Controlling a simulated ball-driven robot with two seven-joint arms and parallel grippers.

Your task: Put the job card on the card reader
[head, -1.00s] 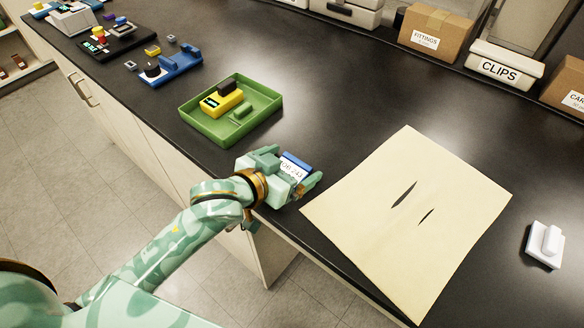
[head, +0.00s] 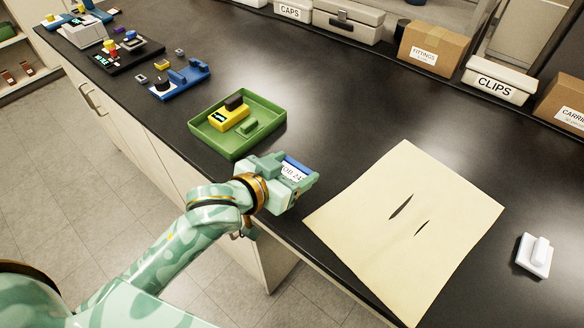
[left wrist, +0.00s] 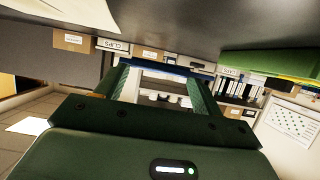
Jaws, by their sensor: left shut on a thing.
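The job card (head: 294,170) is white with a blue edge and printed text, partly hidden by the fingers. My left gripper (head: 297,178) is shut on it and holds it by the front edge of the black bench, between the green tray and the beige sheet. In the left wrist view a thin blue strip of the card (left wrist: 165,69) spans between the fingers. I cannot tell for sure which device is the card reader; a blue device (head: 188,80) with a black knob stands farther left on the bench. My right gripper is not in view.
A green tray (head: 275,112) holds a yellow device (head: 230,117). A beige sheet (head: 380,230) with two dark slits lies right of the gripper. A white block (head: 535,256) lies at far right. Boxes line the back. The bench behind the tray is clear.

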